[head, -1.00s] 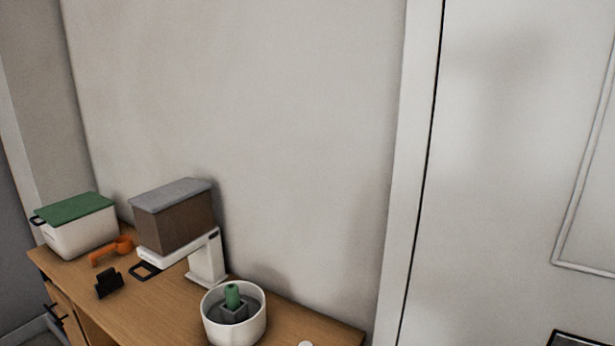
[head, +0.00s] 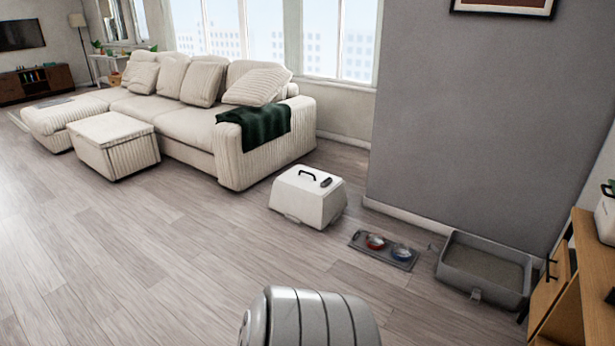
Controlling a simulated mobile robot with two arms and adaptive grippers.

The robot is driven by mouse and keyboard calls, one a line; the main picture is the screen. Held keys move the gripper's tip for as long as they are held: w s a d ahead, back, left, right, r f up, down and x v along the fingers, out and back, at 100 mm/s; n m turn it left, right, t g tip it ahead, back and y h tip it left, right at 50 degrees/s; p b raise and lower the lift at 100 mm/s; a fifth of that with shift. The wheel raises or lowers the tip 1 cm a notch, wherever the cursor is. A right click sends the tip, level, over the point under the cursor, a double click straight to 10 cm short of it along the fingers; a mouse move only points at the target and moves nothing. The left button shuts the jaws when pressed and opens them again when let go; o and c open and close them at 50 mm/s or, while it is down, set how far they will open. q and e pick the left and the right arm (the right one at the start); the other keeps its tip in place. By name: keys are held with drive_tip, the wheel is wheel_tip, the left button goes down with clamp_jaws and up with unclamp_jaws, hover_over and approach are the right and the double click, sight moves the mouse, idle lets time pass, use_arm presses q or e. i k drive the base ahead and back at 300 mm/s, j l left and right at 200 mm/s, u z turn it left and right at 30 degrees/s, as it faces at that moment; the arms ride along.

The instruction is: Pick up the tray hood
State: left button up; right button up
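The tray hood (head: 308,197) is a white box-like cover with sloping sides and a black handle on top. It stands upright on the wood floor near the middle of the head view, in front of the sofa's right end. A grey open litter tray (head: 486,267) lies on the floor to the right, against the grey wall. Neither of my grippers shows in the head view, so their state is hidden.
A feeding mat with two bowls (head: 384,249) lies between hood and litter tray. A cream sofa (head: 190,125) and ottoman (head: 114,145) stand behind and left. A wooden cabinet (head: 566,285) is at the right edge. The floor (head: 150,255) at left is clear.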

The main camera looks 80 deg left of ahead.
sight(308, 191)
drive_tip(key=u, duration=2.75)
drive_tip(key=i, duration=0.95)
drive_tip(key=i+l, duration=0.1)
drive_tip(key=i, duration=0.8)
drive_tip(key=i+u, duration=0.1)
drive_tip(key=i, duration=0.85)
drive_tip(key=i+l, duration=0.15)
drive_tip(key=i, duration=0.8)
